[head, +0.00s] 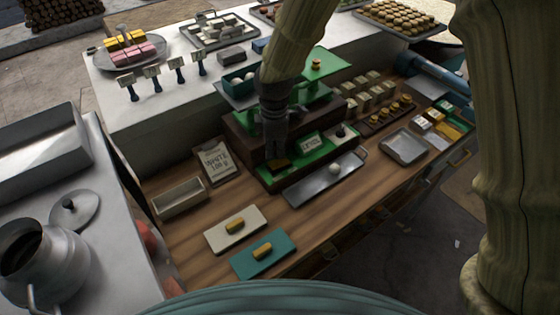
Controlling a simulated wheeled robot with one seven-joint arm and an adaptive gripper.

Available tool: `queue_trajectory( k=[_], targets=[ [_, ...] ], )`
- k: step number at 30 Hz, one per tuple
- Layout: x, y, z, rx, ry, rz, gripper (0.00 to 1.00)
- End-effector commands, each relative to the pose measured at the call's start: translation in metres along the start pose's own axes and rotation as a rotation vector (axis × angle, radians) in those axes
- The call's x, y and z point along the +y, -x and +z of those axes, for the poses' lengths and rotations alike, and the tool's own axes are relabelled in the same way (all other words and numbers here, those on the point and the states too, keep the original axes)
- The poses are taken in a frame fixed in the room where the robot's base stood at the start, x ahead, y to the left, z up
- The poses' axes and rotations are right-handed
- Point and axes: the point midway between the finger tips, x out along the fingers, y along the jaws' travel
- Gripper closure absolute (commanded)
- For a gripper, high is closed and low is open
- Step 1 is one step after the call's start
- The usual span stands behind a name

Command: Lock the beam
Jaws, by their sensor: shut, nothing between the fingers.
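A dark wooden balance (232,136) with green panels stands on the wooden counter. A green plate (325,66) with a small brass weight sits at its upper right, and a teal tray (238,80) with white round pieces at its upper left. A label (310,142) that seems to read LEVEL is on the front green panel. A small dark knob (340,132) is to its right. My gripper (279,163) is shut and empty, pointing down at the front green panel, left of the label. Contact is unclear. The arm and gripper hide the middle of the balance and most of the beam.
A metal tray (300,191) with a white ball lies in front. A sign (217,160), an empty box (179,197), and cream (219,237) and teal (249,264) cards with yellow pieces are left. Weight blocks (369,92) and a square tray (390,148) are right. Bare counter lies between.

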Motion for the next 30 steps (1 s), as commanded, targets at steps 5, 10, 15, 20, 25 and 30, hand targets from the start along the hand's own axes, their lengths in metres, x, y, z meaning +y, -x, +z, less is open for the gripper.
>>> queue_trajectory(
  k=[5, 10, 15, 20, 25, 30],
  targets=[
    [0.0000, -0.0005, 0.0001, 0.000, 0.000, 0.000, 1.00],
    [0.0000, -0.0003, 0.0001, 0.000, 0.000, 0.000, 1.00],
    [-0.0001, -0.0011, 0.0001, 0.000, 0.000, 0.000, 1.00],
    [-0.0001, -0.0030, 0.0001, 0.000, 0.000, 0.000, 1.00],
    [-0.0001, -0.0049, 0.0001, 0.000, 0.000, 0.000, 1.00],
    [-0.0001, -0.0068, 0.0001, 0.000, -0.001, 0.000, 1.00]
  ],
)
